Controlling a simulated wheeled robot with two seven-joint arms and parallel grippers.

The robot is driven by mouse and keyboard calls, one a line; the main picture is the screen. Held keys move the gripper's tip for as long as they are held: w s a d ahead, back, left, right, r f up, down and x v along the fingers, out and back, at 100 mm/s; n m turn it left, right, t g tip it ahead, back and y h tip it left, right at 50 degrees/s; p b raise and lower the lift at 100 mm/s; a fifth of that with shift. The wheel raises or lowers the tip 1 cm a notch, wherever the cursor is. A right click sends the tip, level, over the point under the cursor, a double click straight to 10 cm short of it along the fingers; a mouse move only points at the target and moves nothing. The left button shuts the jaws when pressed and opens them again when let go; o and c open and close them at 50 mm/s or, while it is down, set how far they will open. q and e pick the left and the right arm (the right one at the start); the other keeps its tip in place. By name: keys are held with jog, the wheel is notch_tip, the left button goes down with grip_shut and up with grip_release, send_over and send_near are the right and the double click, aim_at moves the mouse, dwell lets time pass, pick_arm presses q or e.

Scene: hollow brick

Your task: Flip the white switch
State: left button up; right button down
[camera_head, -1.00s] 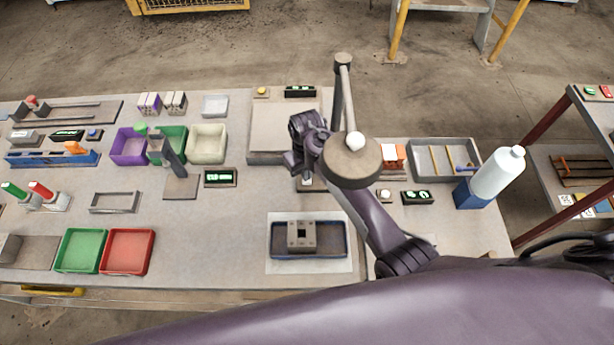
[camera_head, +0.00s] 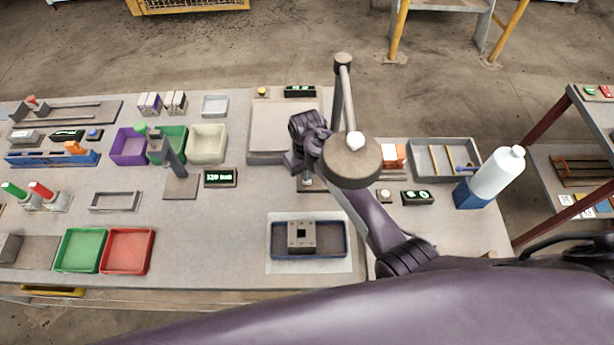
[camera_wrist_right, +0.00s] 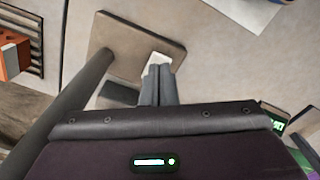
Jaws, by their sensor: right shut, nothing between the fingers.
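The white switch (camera_wrist_right: 157,62) shows in the right wrist view on a flat grey-brown base plate (camera_wrist_right: 122,38) with rounded corners. A dark post (camera_wrist_right: 80,95) rises from that plate. My right gripper (camera_wrist_right: 161,70) is shut and empty, its fingertips at the near edge of the switch. I cannot tell whether they touch it. In the head view my right gripper (camera_head: 306,178) points down beside a round lamp-like head (camera_head: 352,168), and the switch is hidden there. My left gripper is not in view.
A raised grey block (camera_head: 275,130) stands behind the gripper. A blue tray (camera_head: 338,248) with a hollow block lies in front. A grey tray (camera_head: 462,150) and white bottle (camera_head: 497,172) stand at the right, coloured bins (camera_head: 128,250) at the left.

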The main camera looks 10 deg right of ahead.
jog(key=shift+s+f+b, duration=0.1)
jog(key=shift+f+b, duration=0.5)
jog(key=shift+f, duration=0.4)
dwell(0.6)
notch_tip(320, 180, up, 2)
jog(key=p, duration=0.3)
jog(key=shift+r, duration=2.5)
